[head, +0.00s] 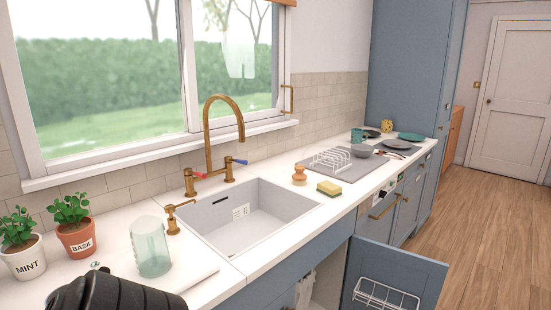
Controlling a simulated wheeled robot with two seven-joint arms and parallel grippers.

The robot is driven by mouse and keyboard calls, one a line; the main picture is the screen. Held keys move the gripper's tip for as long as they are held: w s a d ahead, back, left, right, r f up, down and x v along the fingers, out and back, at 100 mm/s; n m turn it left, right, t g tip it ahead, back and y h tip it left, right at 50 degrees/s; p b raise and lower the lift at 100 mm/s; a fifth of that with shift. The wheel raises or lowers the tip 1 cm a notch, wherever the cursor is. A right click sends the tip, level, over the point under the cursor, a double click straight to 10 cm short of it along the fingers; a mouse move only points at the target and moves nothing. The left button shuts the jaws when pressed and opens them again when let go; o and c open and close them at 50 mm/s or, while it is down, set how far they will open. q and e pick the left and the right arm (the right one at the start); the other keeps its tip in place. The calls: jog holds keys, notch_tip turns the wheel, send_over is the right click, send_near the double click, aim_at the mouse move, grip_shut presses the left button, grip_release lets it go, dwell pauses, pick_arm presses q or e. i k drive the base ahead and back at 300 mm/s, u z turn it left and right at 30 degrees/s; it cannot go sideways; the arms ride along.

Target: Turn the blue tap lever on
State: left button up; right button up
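The blue tap lever (240,161) sits on the right side of the brass tap (207,135), behind the sink (225,238). It sticks out to the right from its brass valve. The red lever (200,175) sits on the left valve. The spout arches to the right over the basin, and I see no water running from it. A dark part that looks like my own arm shows at the lower left, well in front of the tap. No gripper fingers show in the head view, and nothing of mine touches the lever.
A brass soap pump (173,222) and a clear glass (150,247) stand left of the sink, near the basil pot (75,240) and mint pot (25,262). A brush (299,176) and sponge (329,188) lie right of it. A cabinet door (425,275) hangs open below.

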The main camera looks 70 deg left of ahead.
aim_at(227, 160)
jog(key=i, duration=2.4)
jog(key=u, duration=3.75)
